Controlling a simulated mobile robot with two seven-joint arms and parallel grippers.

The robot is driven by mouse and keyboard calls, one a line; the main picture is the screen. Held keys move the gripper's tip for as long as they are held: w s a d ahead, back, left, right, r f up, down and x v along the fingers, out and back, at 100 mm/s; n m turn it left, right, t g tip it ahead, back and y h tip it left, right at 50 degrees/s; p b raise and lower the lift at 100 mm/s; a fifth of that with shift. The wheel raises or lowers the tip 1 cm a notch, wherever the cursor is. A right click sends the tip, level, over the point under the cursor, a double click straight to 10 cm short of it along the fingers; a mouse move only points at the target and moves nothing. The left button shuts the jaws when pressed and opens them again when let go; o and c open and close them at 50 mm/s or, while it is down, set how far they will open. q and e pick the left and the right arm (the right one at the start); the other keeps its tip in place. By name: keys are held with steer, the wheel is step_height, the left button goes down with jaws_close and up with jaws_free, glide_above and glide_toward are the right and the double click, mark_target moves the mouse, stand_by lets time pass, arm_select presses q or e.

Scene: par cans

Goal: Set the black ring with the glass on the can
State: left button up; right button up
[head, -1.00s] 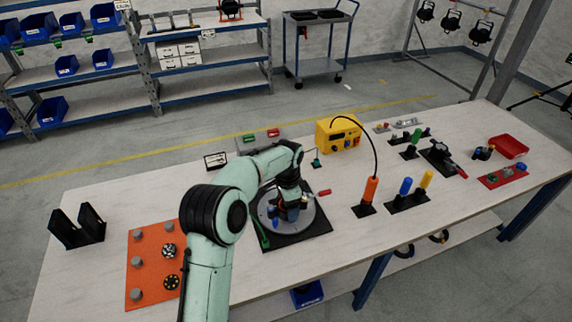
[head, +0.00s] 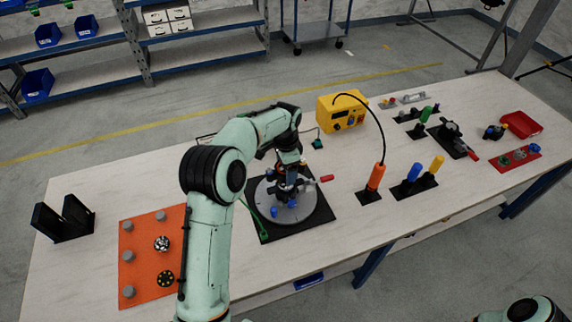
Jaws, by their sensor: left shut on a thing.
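My left gripper (head: 290,183) points down over a grey round plate (head: 300,212) on a black square mat (head: 318,233). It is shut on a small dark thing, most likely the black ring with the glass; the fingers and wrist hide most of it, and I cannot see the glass. A dark upright body, perhaps the can, stands at the plate's middle under the gripper. I cannot tell whether ring and body touch. Blue knobs and a red-tipped handle (head: 326,178) show around it. My right gripper is out of view.
An orange board (head: 140,285) with grey knobs and a black stand (head: 64,219) are left. A yellow box (head: 340,112), orange-handled tool (head: 375,178), blue and yellow handles, a clamp and a red tray (head: 521,125) are right. The front middle of the table is clear.

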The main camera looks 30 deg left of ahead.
arm_select(q)
step_height(320, 180, down, 3)
steer(key=shift+r+b, duration=0.15)
steer(key=shift+b, duration=0.2)
steer(key=shift+f, duration=1.45)
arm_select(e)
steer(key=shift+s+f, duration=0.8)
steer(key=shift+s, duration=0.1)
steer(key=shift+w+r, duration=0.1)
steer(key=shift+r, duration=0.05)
arm_select(q)
steer(key=shift+f, duration=0.15)
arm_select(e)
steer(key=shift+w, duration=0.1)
arm_select(q)
steer(key=o, duration=0.7)
steer(key=shift+c, duration=0.2)
steer(key=shift+o, duration=1.3)
